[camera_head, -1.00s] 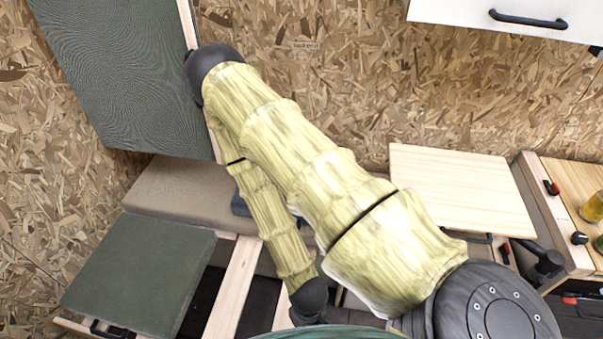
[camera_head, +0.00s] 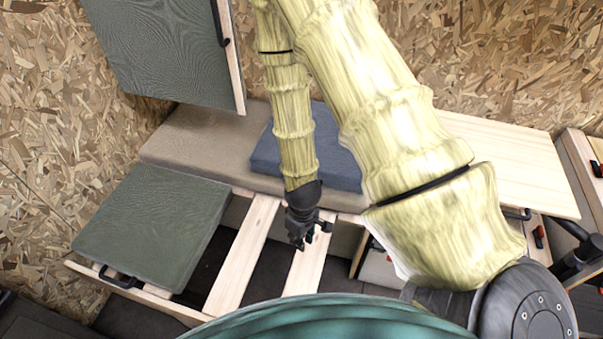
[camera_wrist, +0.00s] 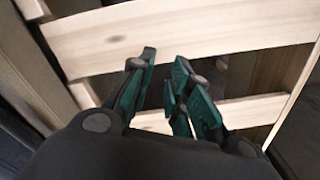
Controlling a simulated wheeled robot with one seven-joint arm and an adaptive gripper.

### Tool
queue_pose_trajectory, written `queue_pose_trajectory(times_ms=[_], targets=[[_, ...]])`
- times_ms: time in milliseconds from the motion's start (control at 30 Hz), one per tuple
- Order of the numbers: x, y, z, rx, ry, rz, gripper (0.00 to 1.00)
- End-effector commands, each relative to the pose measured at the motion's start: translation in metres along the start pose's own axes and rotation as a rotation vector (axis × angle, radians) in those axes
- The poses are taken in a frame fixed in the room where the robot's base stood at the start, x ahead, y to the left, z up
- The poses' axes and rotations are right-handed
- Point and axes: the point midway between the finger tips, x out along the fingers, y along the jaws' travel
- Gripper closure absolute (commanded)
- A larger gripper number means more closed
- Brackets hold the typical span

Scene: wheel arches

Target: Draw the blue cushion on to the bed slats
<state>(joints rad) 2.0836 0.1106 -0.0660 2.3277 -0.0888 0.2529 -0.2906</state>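The blue cushion (camera_head: 336,150) lies on the beige bench pad behind my arm, and my forearm hides part of it. The bed slats (camera_head: 242,252) are pale wooden boards in front of the bench, with dark gaps between them. My gripper (camera_head: 308,240) hangs over the slats, in front of the cushion and apart from it. In the wrist view my gripper (camera_wrist: 162,92) has its teal-lined fingers spread, with nothing between them. A slat (camera_wrist: 190,30) shows beyond the fingertips. The cushion is not seen in the wrist view.
A green cushion (camera_head: 150,222) lies at the left on the frame. The beige pad (camera_head: 200,150) runs along the wall. A green panel (camera_head: 165,50) with a black handle hangs above it. A wooden tabletop (camera_head: 510,165) stands at the right, close to my arm.

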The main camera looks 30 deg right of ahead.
Motion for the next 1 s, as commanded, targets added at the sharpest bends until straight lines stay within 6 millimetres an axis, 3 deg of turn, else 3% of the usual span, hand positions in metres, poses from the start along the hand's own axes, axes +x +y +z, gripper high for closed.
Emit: queue_pose_trajectory(times_ms=[33, 200, 500, 800, 1000], targets=[[0.004, 0.01, -0.016, -0.026, 0.009, 0.002, 0.81], [-0.013, 0.037, -0.052, -0.126, 0.009, 0.004, 0.81], [-0.061, 0.084, -0.099, -0.299, 0.005, 0.009, 0.81], [-0.112, 0.119, -0.117, -0.434, -0.007, 0.014, 0.81], [-0.128, 0.127, -0.117, -0.467, -0.014, 0.013, 0.81]])
